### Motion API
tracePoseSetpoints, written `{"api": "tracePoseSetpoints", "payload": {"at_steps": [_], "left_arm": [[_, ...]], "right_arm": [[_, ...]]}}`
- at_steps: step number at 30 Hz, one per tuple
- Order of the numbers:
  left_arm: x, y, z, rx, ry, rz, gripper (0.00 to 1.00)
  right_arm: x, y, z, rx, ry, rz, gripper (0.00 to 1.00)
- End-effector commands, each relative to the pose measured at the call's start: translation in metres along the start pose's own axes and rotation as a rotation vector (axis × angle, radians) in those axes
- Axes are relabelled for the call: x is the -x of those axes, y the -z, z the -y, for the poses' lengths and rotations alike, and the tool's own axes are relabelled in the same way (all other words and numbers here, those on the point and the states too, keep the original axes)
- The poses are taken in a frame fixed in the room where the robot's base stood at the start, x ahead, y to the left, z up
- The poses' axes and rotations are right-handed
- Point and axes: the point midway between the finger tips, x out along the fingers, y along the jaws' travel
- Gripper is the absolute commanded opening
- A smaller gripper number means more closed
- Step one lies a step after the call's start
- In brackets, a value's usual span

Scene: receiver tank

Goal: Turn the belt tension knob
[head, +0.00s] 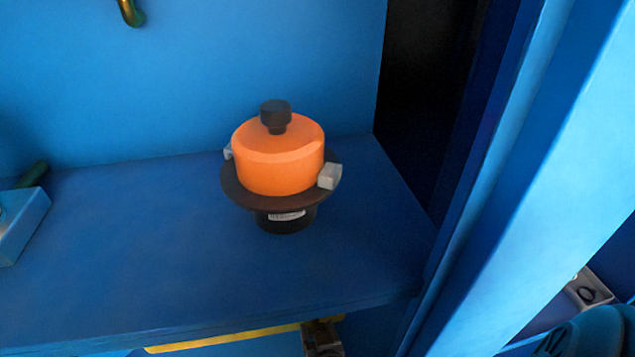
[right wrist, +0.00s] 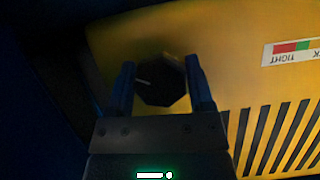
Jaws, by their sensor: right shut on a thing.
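The belt tension knob (right wrist: 163,86) is dark and many-sided, with a short white pointer line towards its left edge. It sits on a yellow panel (right wrist: 225,50) in the right wrist view. My right gripper (right wrist: 160,68) has one finger on each side of the knob and is shut on it. In the head view the knob is hidden below the blue shelf; only a yellow strip (head: 225,339) shows there. My left gripper is not in view.
An orange pot-like part (head: 280,160) with a black top knob stands on the blue shelf (head: 130,270). A blue upright post (head: 530,200) is on the right. Dark vent slots (right wrist: 285,135) cut the yellow panel. A brass hook (head: 131,12) is at the top.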

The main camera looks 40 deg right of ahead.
Motion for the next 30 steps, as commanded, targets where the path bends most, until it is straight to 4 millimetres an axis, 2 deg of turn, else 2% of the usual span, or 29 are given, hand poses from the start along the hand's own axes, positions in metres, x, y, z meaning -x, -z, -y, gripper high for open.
{"api": "tracePoseSetpoints", "payload": {"at_steps": [4, 15, 26, 27, 30], "left_arm": [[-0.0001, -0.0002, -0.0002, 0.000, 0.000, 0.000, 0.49], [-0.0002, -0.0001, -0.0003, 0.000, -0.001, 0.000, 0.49], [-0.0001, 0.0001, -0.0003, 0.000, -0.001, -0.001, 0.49], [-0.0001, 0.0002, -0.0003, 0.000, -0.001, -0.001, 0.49], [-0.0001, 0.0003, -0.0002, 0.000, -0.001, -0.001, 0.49]], "right_arm": [[0.0002, -0.0004, -0.0004, -0.043, 0.019, 0.000, 0.09], [0.0002, -0.0006, 0.0004, -0.418, 0.175, 0.001, 0.09], [0.0006, -0.0008, 0.0010, -0.459, 0.191, 0.003, 0.09], [0.0006, -0.0008, 0.0010, -0.459, 0.191, 0.003, 0.72], [0.0005, -0.0007, 0.0009, -0.459, 0.191, 0.003, 0.93]]}}
